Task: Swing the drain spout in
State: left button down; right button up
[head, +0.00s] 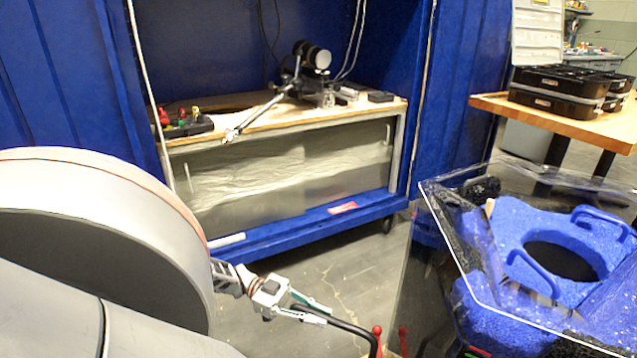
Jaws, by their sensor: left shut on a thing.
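The drain spout (352,328) is a thin black bent tube low in the head view, left of the clear tank (412,230). It runs from my gripper to the right and bends down beside a red-tipped part (377,331). My left gripper (314,311) is shut on the spout's left end. The spout's lower part runs out of the picture's bottom edge, so its joint with the tank is hidden. My right gripper is not in view.
A blue foam-like piece (520,215) with handles and a round opening sits within the tank. A blue cabinet (290,240) with a wooden top stands behind. A wooden table (590,127) with black cases (555,90) is at the back right. Bare floor lies between.

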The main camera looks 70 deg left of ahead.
pick_arm(q)
jog(key=shift+w+a+m+g+h, duration=0.45)
jog(key=shift+w+m+g+h, duration=0.05)
jog(key=shift+w+g, duration=0.1)
jog(key=shift+a, duration=0.1)
dwell(0.4)
jog(key=c, duration=2)
grip_release()
jog(key=shift+r, duration=0.1)
jog(key=shift+r, duration=4.9)
